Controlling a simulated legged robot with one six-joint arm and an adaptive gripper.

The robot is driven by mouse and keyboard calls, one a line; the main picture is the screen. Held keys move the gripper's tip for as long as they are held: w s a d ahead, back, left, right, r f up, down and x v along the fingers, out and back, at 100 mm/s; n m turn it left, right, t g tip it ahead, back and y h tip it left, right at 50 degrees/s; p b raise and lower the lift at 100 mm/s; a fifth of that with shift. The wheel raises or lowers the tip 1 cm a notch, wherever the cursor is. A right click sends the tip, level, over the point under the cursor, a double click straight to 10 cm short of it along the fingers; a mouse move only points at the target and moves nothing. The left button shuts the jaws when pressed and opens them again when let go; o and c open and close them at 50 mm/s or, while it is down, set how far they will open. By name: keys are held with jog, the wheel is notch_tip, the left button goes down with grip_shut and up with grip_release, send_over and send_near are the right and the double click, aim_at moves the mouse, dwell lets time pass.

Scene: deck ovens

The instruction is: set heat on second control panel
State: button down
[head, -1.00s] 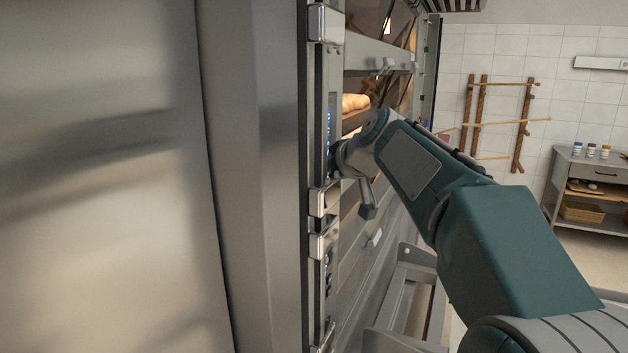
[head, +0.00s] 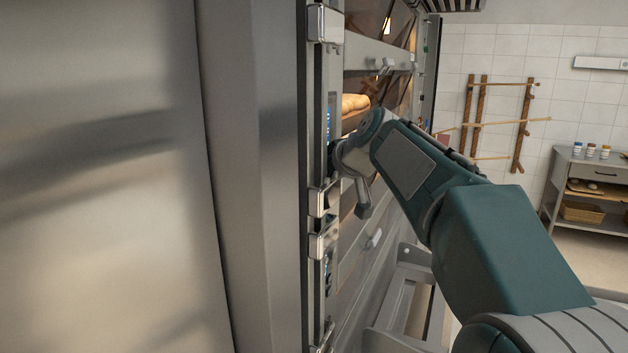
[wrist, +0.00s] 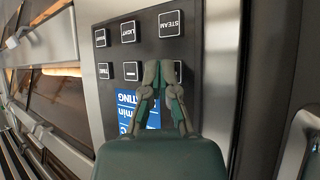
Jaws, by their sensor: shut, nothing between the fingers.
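The control panel is a dark strip with several square buttons, marked STEAM (wrist: 169,23), LIGHT (wrist: 128,31) and others, and a blue lit display (wrist: 126,108). It faces me close up in the wrist view. In the head view the panel (head: 331,115) shows edge-on on the oven front, with blue light on it. My gripper (wrist: 162,66) is shut and empty, its fingertips at the lower row of buttons, over the right end of that row. The button behind the fingertips is mostly hidden. I cannot tell whether the fingertips touch it. In the head view the fingertips are hard to make out.
Another panel (head: 327,275) with blue light sits lower on the oven. Metal brackets (head: 325,24) stick out from the oven's edge. A large steel wall (head: 110,180) fills the left. A shelf unit (head: 590,185) stands at the far right by the tiled wall.

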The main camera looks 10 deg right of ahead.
dwell(0.4)
jog(key=shift+s+d, duration=0.4)
jog(key=shift+d, duration=0.2)
jog(key=s+d, duration=0.2)
jog(key=d, duration=0.2)
jog(key=shift+s+d, duration=0.1)
jog(key=shift+s, duration=0.3)
jog(key=shift+s, duration=0.1)
dwell(0.4)
